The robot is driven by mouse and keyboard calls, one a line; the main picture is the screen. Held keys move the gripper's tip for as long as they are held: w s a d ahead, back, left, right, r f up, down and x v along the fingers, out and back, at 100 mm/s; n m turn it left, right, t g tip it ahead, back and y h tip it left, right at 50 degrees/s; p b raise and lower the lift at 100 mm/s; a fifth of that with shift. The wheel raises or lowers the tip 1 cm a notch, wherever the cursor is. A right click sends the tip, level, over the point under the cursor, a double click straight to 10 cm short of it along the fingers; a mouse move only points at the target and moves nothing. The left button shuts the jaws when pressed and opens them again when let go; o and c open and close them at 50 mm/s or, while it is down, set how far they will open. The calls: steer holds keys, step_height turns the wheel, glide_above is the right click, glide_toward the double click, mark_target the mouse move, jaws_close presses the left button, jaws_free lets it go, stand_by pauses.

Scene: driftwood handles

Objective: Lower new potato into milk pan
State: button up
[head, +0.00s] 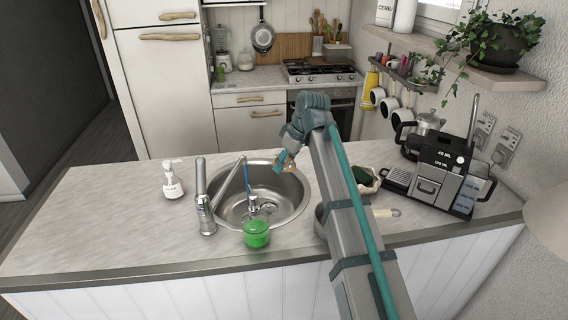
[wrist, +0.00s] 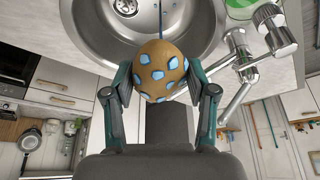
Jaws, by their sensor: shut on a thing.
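The new potato (wrist: 160,70), brown with pale blue patches, is held between both fingers of my gripper (wrist: 160,85) in the wrist view. In the head view my gripper (head: 286,163) is over the right part of the sink, with a small brown bit of the potato (head: 291,167) showing. A pan (head: 320,214) with a pale wooden handle (head: 386,213), probably the milk pan, stands on the counter right of the sink. My arm hides most of it, and its inside cannot be seen. The potato is apart from it, up and to the left.
The round sink (head: 292,205) has a tall tap (head: 203,200) at its left. A green dispenser (head: 256,234) stands at its front and a soap bottle (head: 173,182) at the left. A bowl with a sponge (head: 364,178) and a coffee machine (head: 440,172) stand right. The left counter is clear.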

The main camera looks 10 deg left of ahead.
steer(key=shift+s+d+r, duration=0.1)
steer(key=shift+d+r, duration=0.05)
steer(key=shift+d, duration=0.3)
steer(key=s+d+f, duration=0.2)
steer(key=d+f, duration=0.2)
steer(key=d, duration=0.6)
steer(key=s+d+f+b, duration=0.1)
steer(key=d+f, duration=0.3)
steer(key=d, duration=0.6)
steer(key=shift+s+d, duration=0.2)
steer(key=shift+s, duration=0.4)
steer(key=shift+f+b, duration=1.6)
steer(key=shift+f, duration=1.7)
